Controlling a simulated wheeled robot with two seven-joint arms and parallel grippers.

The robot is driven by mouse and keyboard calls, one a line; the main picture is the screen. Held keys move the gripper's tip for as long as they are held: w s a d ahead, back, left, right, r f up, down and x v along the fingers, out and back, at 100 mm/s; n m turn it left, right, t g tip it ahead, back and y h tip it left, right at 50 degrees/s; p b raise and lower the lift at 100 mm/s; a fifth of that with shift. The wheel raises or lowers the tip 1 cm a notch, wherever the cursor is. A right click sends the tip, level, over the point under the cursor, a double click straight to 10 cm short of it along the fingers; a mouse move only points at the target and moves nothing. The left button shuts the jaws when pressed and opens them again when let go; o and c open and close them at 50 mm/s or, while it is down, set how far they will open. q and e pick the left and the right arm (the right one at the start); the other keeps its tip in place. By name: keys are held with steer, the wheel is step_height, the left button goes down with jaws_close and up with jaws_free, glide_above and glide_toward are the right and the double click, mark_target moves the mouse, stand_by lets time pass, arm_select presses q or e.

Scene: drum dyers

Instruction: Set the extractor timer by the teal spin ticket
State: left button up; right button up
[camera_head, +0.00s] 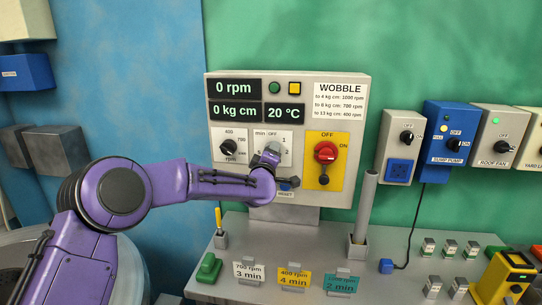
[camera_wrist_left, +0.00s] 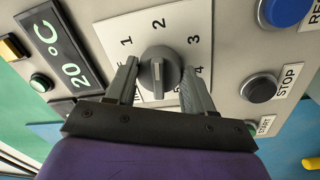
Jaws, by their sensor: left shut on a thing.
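The timer dial is a white plate marked "min" in the head view (camera_head: 259,136), partly covered by my left gripper (camera_head: 270,158). In the left wrist view, its dark grey knob (camera_wrist_left: 158,75) sits between the two fingers of my left gripper (camera_wrist_left: 155,85), which is shut on it. The knob's pale line points up toward the 2 on the dial plate (camera_wrist_left: 178,18). The teal ticket (camera_head: 341,283) stands on the ledge and reads "2 min"; its upper line is small, apparently 1000 rpm. My right gripper is not in view.
A white ticket (camera_head: 249,272) and a yellow ticket (camera_head: 293,279) stand beside the teal one. The rpm knob (camera_head: 226,147) is left of the timer, the red switch (camera_head: 326,153) right. Stop (camera_wrist_left: 259,88) and blue (camera_wrist_left: 285,12) buttons sit close to the timer.

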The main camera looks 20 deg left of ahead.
arm_select(q)
steer(key=o, duration=1)
steer(key=shift+o, duration=0.2)
steer(key=shift+s, duration=0.1)
steer(key=s+d+b, duration=0.1)
steer(key=s+b, duration=0.3)
steer(key=s, duration=0.6)
steer(key=shift+d+f, duration=0.3)
steer(key=shift+d, duration=0.1)
steer(key=shift+s, duration=0.1)
